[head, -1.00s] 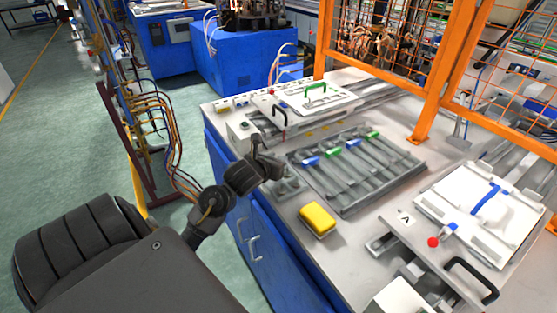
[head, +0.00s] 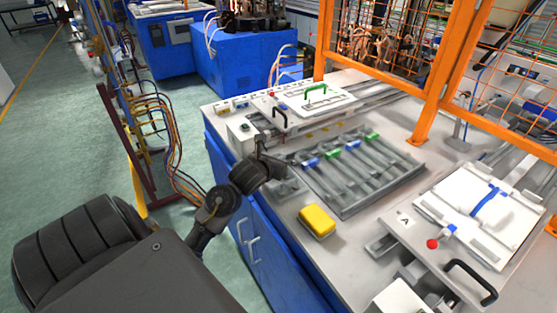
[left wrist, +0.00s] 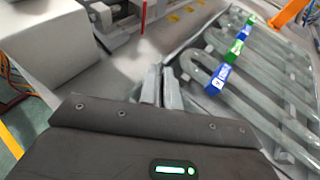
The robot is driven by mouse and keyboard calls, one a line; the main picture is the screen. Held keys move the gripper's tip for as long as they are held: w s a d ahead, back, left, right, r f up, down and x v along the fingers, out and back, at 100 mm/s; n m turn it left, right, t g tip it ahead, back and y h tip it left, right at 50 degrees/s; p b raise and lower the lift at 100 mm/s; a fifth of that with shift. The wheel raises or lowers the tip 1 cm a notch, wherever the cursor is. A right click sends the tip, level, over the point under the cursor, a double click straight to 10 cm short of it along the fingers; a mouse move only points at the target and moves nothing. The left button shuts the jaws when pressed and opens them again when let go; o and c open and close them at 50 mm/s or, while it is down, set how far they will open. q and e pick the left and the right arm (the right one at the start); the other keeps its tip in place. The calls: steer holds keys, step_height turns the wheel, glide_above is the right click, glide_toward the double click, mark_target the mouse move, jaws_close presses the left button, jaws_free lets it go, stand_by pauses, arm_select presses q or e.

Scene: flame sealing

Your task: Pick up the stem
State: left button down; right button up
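Several grey, hook-ended stems lie side by side in a grey tray (head: 350,213) on the bench, with blue and green tags near their far ends. In the left wrist view the stems (left wrist: 262,105) lie right of my fingers, the nearest blue tag (left wrist: 218,79) closest. My left gripper (head: 266,153) is over the bench at the tray's left end, beside the stems. In the left wrist view its fingers (left wrist: 163,72) are close together, with no stem seen between them. My right gripper is not in view.
A yellow block (head: 317,221) sits in front of the tray. A white fixture with a green handle (head: 316,90) stands behind it. A white plate with a blue handle (head: 487,201) is at right. An orange fence (head: 432,105) borders the bench's back.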

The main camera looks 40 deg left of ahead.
arm_select(q)
steer(key=shift+r, duration=0.15)
steer(key=shift+r, duration=0.2)
step_height(320, 180, up, 2)
steer(key=shift+r, duration=0.2)
steer(key=s+d+r+p, duration=0.2)
steer(key=s+r+p, duration=0.8)
steer(key=s, duration=0.4)
steer(key=shift+p, duration=0.6)
steer(key=shift+f, duration=0.1)
steer(key=shift+w, duration=0.15)
